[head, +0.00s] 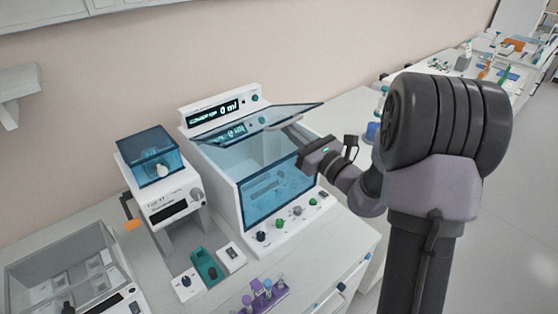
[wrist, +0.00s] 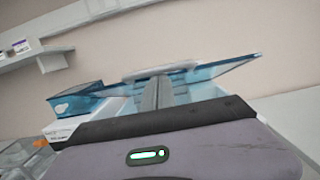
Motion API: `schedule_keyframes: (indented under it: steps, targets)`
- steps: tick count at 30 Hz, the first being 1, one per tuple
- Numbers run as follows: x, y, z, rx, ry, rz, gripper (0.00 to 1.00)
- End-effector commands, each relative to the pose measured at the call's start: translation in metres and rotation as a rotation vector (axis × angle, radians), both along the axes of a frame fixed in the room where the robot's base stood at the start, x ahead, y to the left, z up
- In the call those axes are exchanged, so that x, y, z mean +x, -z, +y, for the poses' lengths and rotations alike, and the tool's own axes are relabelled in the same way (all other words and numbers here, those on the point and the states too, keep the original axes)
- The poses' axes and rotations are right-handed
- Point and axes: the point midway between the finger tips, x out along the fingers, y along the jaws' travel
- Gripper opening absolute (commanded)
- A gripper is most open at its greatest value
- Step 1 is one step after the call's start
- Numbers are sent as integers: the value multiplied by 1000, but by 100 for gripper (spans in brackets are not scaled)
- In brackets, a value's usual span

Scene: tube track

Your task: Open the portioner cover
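The portioner (head: 225,160) is the white machine in the middle of the head view, with a "0 ml" display and a blue see-through front. Its blue see-through cover (head: 285,115) is raised and tilted above the open box. In the wrist view the cover (wrist: 225,68) spans ahead of my fingers, with a pale handle bar (wrist: 128,73) at its near edge. My gripper (head: 288,129) reaches in from the right to the cover's edge. In the wrist view its fingers (wrist: 158,80) are close together, tips at the handle. I cannot tell whether the handle is between them.
A smaller device with a blue lid (head: 152,153) stands left of the portioner. A clear-lidded box (head: 65,265) is at the lower left. A purple tube rack (head: 265,298) sits in front. A wall shelf (head: 15,85) hangs at left. Open floor lies at right.

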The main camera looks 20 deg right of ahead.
Motion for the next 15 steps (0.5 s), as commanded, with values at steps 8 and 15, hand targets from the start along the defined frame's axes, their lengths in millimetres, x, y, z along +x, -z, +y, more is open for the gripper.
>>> schedule_keyframes:
  steps: [8, 15]
  targets:
    - [2, -6, 1, 0, 0, -1, 0]
    - [12, -10, 4, 0, -1, 0, 0]
